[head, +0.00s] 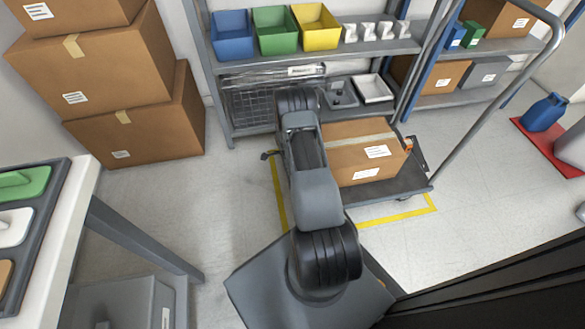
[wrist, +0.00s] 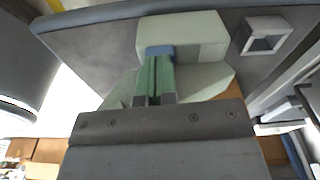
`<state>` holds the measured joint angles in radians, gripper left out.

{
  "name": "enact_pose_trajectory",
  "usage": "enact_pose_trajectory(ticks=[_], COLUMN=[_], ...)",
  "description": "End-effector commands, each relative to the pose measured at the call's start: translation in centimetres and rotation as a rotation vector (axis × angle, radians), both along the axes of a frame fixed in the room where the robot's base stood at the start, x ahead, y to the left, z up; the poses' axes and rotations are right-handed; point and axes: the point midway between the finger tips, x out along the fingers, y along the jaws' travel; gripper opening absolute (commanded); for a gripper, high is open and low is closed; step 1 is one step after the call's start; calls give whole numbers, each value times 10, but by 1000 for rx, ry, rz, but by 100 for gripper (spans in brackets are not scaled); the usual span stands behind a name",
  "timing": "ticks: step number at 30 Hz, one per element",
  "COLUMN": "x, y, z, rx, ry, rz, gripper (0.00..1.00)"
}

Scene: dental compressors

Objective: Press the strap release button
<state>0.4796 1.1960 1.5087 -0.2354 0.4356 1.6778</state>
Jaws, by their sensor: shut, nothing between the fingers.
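In the wrist view my gripper (wrist: 156,72) is shut and empty, its greenish fingers together. Its tips are at a small blue piece (wrist: 160,50), which looks like the release button; I cannot tell whether they touch or press it. A pale grey block (wrist: 190,32), apparently the buckle housing, is right beside the blue piece. More pale housing shows behind the fingers. In the head view my arm hides the gripper and this spot. A cardboard box (head: 352,160) with a tan band across its top sits on the grey cart (head: 405,185).
A hollow square grey bracket (wrist: 265,36) is right of the housing. A shelf rack (head: 300,58) with coloured bins stands behind the cart. Stacked cartons (head: 140,115) stand at the left. The cart's tall handle (head: 490,97) rises right. Floor is clear between cartons and cart.

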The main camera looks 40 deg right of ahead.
Motion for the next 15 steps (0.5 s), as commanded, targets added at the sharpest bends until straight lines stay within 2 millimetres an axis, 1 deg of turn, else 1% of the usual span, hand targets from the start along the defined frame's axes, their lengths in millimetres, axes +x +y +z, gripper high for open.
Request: enact_pose_trajectory(ticks=[5,10,15], x=[3,10,10], y=[9,26,28], z=[2,8,10], rx=[0,0,1], ry=[1,1,2], rz=[3,3,-1], gripper=[0,0,0])
